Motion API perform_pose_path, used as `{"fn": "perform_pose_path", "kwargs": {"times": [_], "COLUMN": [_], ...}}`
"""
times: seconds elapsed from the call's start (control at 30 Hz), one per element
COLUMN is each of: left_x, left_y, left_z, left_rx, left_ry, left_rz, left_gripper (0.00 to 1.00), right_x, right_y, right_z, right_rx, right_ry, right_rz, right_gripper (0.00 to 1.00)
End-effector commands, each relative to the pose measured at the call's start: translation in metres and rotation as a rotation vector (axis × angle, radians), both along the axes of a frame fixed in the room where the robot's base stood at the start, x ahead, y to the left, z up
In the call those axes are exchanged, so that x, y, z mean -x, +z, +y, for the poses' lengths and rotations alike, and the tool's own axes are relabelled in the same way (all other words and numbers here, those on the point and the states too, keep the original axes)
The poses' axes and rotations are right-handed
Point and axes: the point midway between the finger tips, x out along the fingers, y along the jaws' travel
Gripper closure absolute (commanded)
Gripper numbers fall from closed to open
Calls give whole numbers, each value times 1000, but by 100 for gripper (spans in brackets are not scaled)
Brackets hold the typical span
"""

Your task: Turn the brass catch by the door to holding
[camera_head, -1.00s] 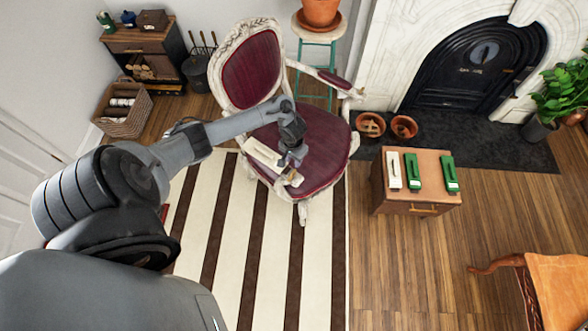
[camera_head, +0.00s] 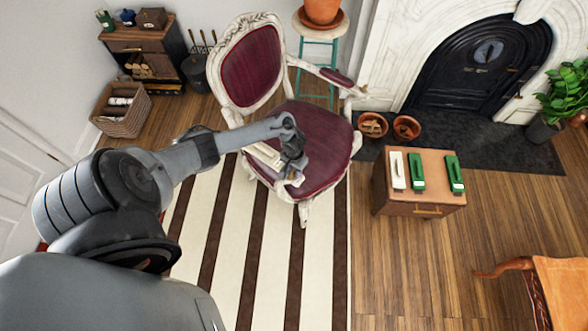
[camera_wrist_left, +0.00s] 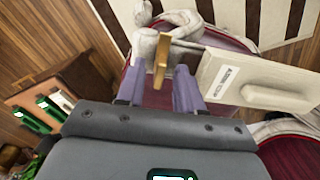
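The brass catch (camera_wrist_left: 161,58) shows in the left wrist view as a narrow golden bar, upright in the picture, at the end of a cream-white panel (camera_wrist_left: 222,72) with a raised block and a small label. In the head view this panel (camera_head: 262,155) lies at the front of the burgundy chair seat, partly hidden by my arm. My left gripper (camera_wrist_left: 158,88) is open, its two purple-grey fingers on either side of the catch's line. The catch appears just beyond the fingertips; I cannot tell whether they touch it. My right gripper is in neither view.
The carved white chair (camera_head: 322,150) stands on a striped rug (camera_head: 230,240). A small wooden cabinet (camera_head: 420,205) to its right carries one white and two green objects. The fireplace (camera_head: 480,70), terracotta pots and a teal stool are behind.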

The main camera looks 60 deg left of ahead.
Motion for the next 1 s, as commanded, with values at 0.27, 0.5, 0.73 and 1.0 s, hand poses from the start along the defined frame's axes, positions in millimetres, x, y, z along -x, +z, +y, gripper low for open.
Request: {"fn": "perform_pose_path", "kwargs": {"times": [0.27, 0.5, 0.73, 1.0], "left_x": [0, 0, 0, 0], "left_y": [0, 0, 1, 2], "left_z": [0, 0, 0, 0], "left_rx": [0, 0, -1, -1], "left_ry": [0, -1, -39, -195], "left_rz": [0, 0, 0, 2], "left_gripper": [96, 100, 100, 100], "right_x": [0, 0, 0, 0], "right_y": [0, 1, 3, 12], "right_z": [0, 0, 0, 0], "right_rx": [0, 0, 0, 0], "right_ry": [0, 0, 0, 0], "right_rz": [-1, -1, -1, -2], "right_gripper": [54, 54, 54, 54]}}
